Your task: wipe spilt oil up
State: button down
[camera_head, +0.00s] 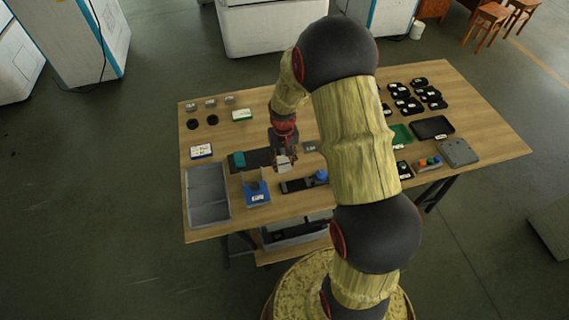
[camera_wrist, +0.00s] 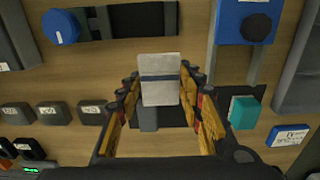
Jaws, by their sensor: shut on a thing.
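My gripper (camera_head: 284,158) is over the middle of the wooden table. It is shut on a pale grey folded cloth (camera_wrist: 160,68) with a dark blue stripe, which also shows as a small pale patch in the head view (camera_head: 284,164). In the wrist view the cloth stands between the two fingers of my gripper (camera_wrist: 161,88). Behind it lies a dark flat mat (camera_wrist: 185,114), seen in the head view (camera_head: 257,156) left of and under the gripper. I cannot make out any oil for sure. Whether the cloth touches the surface below cannot be told.
A teal block (camera_head: 238,160) stands on the mat's left end. A blue stand (camera_head: 257,194) and a black strip with a blue round piece (camera_head: 299,185) are at the front. A grey bin (camera_head: 207,213) is at front left. Several dark parts lie back right. Bare wood shows at the back middle.

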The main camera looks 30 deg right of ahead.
jog(key=shift+r+p, duration=1.05)
jog(key=shift+r, duration=0.8)
